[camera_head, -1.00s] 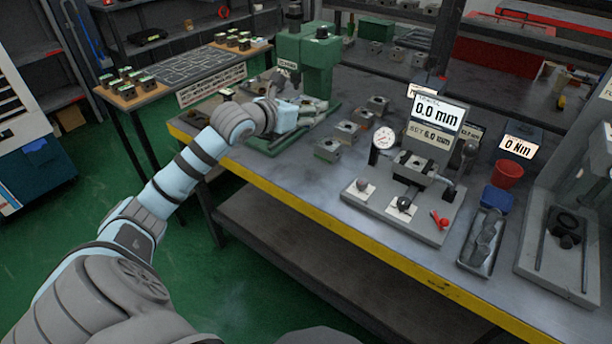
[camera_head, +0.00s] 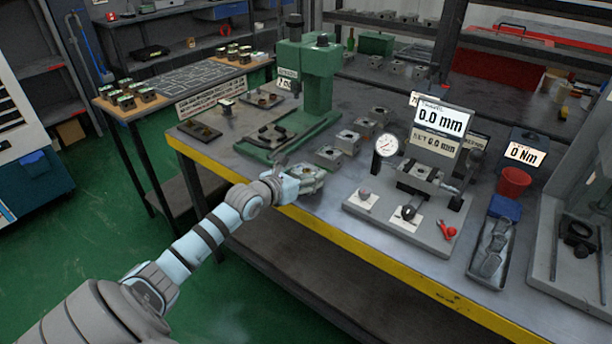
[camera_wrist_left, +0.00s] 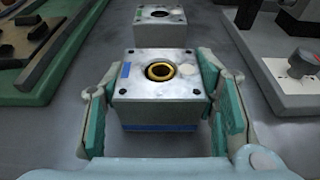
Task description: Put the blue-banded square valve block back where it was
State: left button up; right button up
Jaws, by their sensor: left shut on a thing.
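The blue-banded square valve block (camera_wrist_left: 158,82) is a pale metal block with a dark bore ringed in yellow. A blue band runs along its lower near side and a small blue mark is on its top. My left gripper (camera_head: 308,180) is shut on this block, green finger pads at its two sides in the left wrist view. It is low over the bench near the front edge, at the near end of a row of blocks. The block looks level; I cannot tell whether it touches the bench. The head view mostly hides it. My right gripper is out of view.
Another square block (camera_wrist_left: 160,14) stands just beyond, with several in a row (camera_head: 348,141) behind it. A green press (camera_head: 318,75) stands to the left. A gauge fixture plate (camera_head: 425,225) with a dial is to the right. The yellow bench edge (camera_head: 345,243) is close.

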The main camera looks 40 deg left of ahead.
pick_arm(q)
jog(key=o, duration=1.7)
jog(key=shift+o, duration=0.2)
